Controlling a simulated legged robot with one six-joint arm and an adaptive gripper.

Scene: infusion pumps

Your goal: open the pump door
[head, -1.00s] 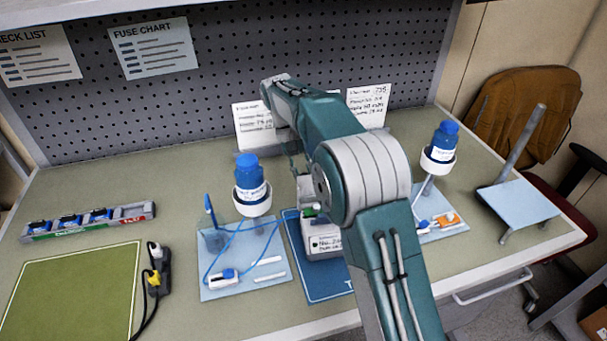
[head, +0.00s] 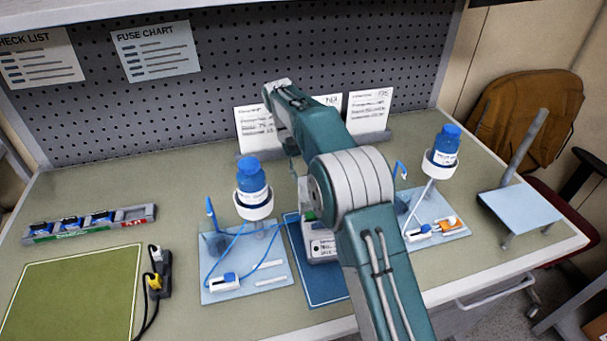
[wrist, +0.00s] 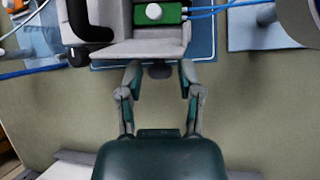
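The pump (head: 322,248) stands on a blue mat (head: 328,290) in the middle of the table. My arm hides much of it in the head view. In the wrist view, the pump's grey body (wrist: 150,48) lies at the top, with a green block bearing a white knob (wrist: 154,11) and a black curved handle (wrist: 92,30). A small dark knob (wrist: 160,71) sticks out at its near edge. My gripper (wrist: 160,76) is open, its fingertips on either side of this dark knob. I cannot tell whether they touch it. The gripper itself is hidden in the head view.
Trays with blue bottles on stands flank the pump, left (head: 218,292) and right (head: 455,222). Blue tubing runs from the left tray toward the pump. A fuse rack (head: 90,223), a green mat (head: 70,300) and a power strip (head: 160,272) lie at the left.

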